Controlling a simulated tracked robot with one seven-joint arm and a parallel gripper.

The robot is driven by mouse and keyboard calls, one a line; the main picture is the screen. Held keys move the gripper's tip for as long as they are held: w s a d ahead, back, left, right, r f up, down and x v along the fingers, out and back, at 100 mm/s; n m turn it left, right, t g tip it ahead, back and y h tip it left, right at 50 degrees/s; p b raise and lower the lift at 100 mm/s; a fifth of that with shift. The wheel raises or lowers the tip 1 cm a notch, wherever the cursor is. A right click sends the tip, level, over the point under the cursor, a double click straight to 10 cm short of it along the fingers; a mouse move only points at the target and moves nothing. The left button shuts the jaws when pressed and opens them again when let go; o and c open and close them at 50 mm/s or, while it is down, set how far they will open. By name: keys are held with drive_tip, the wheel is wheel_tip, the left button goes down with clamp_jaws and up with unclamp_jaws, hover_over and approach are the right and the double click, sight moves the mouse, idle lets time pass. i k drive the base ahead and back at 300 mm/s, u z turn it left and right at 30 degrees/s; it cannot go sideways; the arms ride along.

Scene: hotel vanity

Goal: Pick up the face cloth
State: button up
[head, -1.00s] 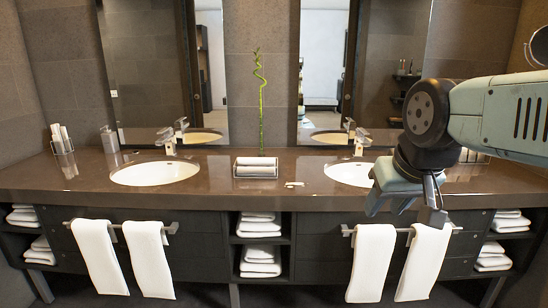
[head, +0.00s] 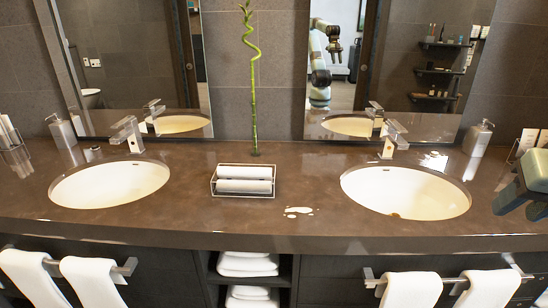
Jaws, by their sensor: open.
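Two rolled white cloths (head: 245,179) lie one in front of the other in a small wire tray (head: 213,190) at the middle of the counter. Folded white cloths (head: 248,264) are stacked in the open shelf below. White towels also hang from bars at the left (head: 92,280) and right (head: 411,290). I cannot tell which of these is the face cloth. My gripper (head: 520,205) is at the right edge, partly out of frame, beyond the right basin and well apart from the tray. It is open, and I see nothing held in it.
The brown counter (head: 300,175) has a left basin (head: 110,184) and a right basin (head: 405,192), each with a tall faucet. A thin bamboo stalk (head: 252,90) stands behind the tray. Pale spots (head: 298,211) lie right of the tray. Soap dispensers stand towards both ends.

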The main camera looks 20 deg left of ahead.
sight(223, 172)
drive_tip(key=u, duration=0.2)
drive_tip(key=i, duration=0.95)
drive_tip(key=u, duration=0.5)
